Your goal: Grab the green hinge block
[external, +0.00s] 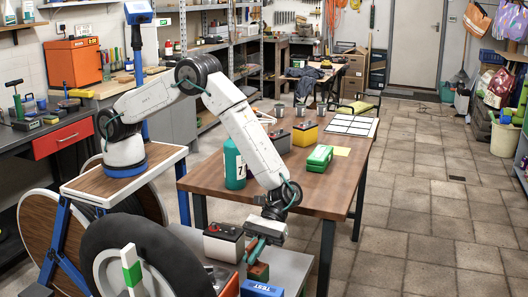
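A green block-like case (320,157) with a pale label lies on the brown wooden table (312,190), near its middle. A green and white upright piece (131,268) stands at the lower left, in front of the big wheel. I cannot tell for sure which, if either, is the green hinge block. My gripper (254,252) points down over the grey low bench, in front of the table and well apart from the green case. Its teal fingers are just above a reddish-brown block (258,272). The finger gap is too small to read, and anything between them is hidden.
A white, black and red battery (222,243) stands left of my gripper; a blue TEST box (262,289) lies in front. On the table are a teal bottle (234,165), a yellow battery (305,134) and a white panel (350,126). Open floor lies right.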

